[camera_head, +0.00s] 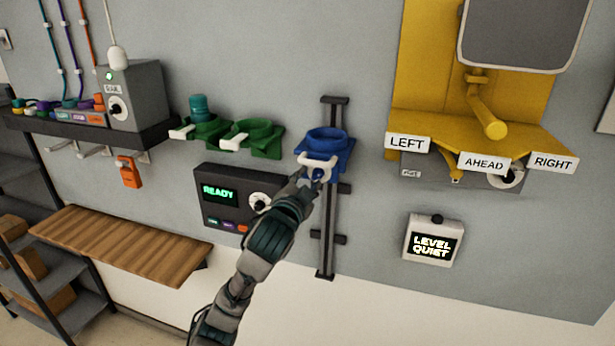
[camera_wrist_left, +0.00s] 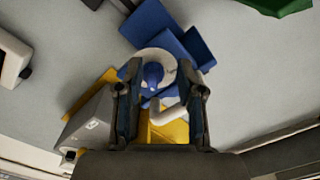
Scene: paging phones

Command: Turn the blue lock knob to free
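The blue holder (camera_head: 326,143) is a cup-like bracket on a dark vertical rail, with a cream handle (camera_head: 318,163) at its front. The blue lock knob (camera_wrist_left: 153,74) shows in the left wrist view, in front of a cream ring (camera_wrist_left: 150,57). My left gripper (camera_head: 312,183) is just below the holder's front in the head view. In the left wrist view its two fingers (camera_wrist_left: 160,98) are spread apart, with the knob seen between their tips. I cannot tell whether either finger touches it. The knob's markings are not readable. My right gripper is not in view.
The dark rail (camera_head: 328,230) runs down the wall. A READY panel (camera_head: 222,212) with a dial is left of my arm. Green holders (camera_head: 250,138) sit left of the blue one. A yellow bracket (camera_head: 415,124) and a LEVEL QUIET box (camera_head: 433,241) are to the right.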

